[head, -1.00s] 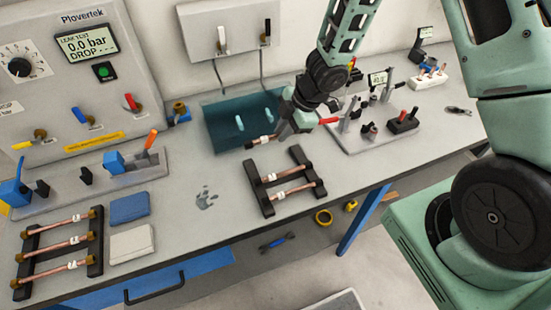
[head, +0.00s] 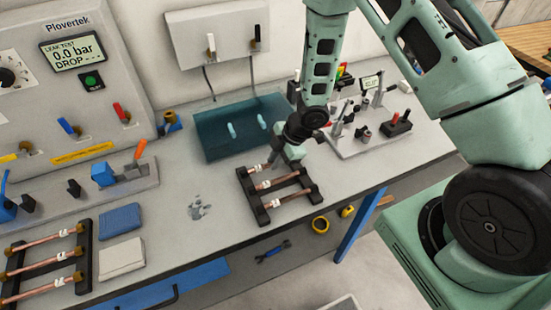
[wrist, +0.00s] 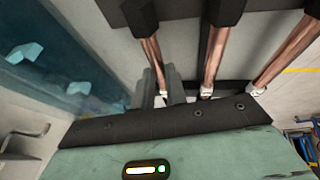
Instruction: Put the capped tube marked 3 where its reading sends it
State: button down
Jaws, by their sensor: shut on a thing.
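My gripper (head: 290,158) is shut on a copper tube (head: 253,169) at the back slot of the black two-bar rack (head: 256,205) in the middle of the bench. In the wrist view the grey fingers (wrist: 166,88) close on this tube (wrist: 150,55), the leftmost of three. Its far end is at the rack bar; the fingers hide part of it. Two more copper tubes with white tags, a middle one (head: 282,181) and a front one (head: 286,198), lie across the rack. The tag numbers are too small to read.
A blue water tank (head: 207,140) is sunk behind the rack. A second rack (head: 84,255) with several tubes stands at the front left, beside blue and white cloths (head: 120,220). A fixture plate (head: 350,150) stands right.

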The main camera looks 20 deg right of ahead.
jog(key=shift+f, duration=0.2)
jog(key=c, duration=1.4)
grip_release()
jog(key=shift+c, duration=0.2)
jog(key=shift+r, duration=0.1)
jog(key=shift+r, duration=0.1)
